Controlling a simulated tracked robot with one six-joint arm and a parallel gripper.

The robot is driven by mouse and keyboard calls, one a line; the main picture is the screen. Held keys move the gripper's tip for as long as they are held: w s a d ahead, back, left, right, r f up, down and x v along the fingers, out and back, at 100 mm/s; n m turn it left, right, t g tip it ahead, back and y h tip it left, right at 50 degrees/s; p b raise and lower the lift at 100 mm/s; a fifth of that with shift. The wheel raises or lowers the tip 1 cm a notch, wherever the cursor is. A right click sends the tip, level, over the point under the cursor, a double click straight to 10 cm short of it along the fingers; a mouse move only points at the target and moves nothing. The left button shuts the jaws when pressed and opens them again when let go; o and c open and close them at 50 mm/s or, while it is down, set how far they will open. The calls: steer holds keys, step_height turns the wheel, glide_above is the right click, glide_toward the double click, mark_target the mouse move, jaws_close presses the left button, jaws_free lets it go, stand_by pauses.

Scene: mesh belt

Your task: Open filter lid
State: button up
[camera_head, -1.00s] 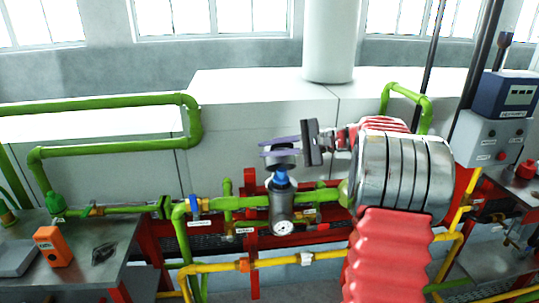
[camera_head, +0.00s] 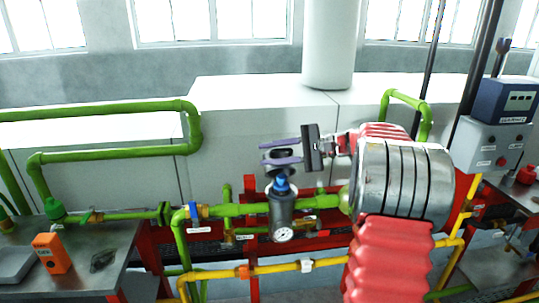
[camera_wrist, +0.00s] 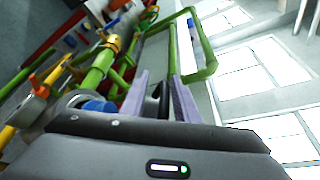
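The filter (camera_head: 282,212) is a dark upright cylinder in the green pipe line, with a blue collar (camera_head: 281,184) above and a round gauge (camera_head: 284,235) on its front. A dark round part, seemingly its lid (camera_head: 279,172), shows above the blue collar. My gripper (camera_head: 280,151) comes in from the right at this height. Its two purple fingers are apart, one above the other in the head view, with dark material behind and between them. In the wrist view the fingers (camera_wrist: 160,97) stand apart with a narrow dark shape between them. Contact cannot be told.
Green pipes (camera_head: 120,106) run behind and left of the filter, and a yellow pipe (camera_head: 275,268) runs in front below. A left bench (camera_head: 90,285) carries an orange device (camera_head: 51,253). Control boxes (camera_head: 490,140) stand at the right.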

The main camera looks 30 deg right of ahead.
mark_target(288, 151)
steer(key=v, duration=0.7)
steer(key=shift+d, duration=0.15)
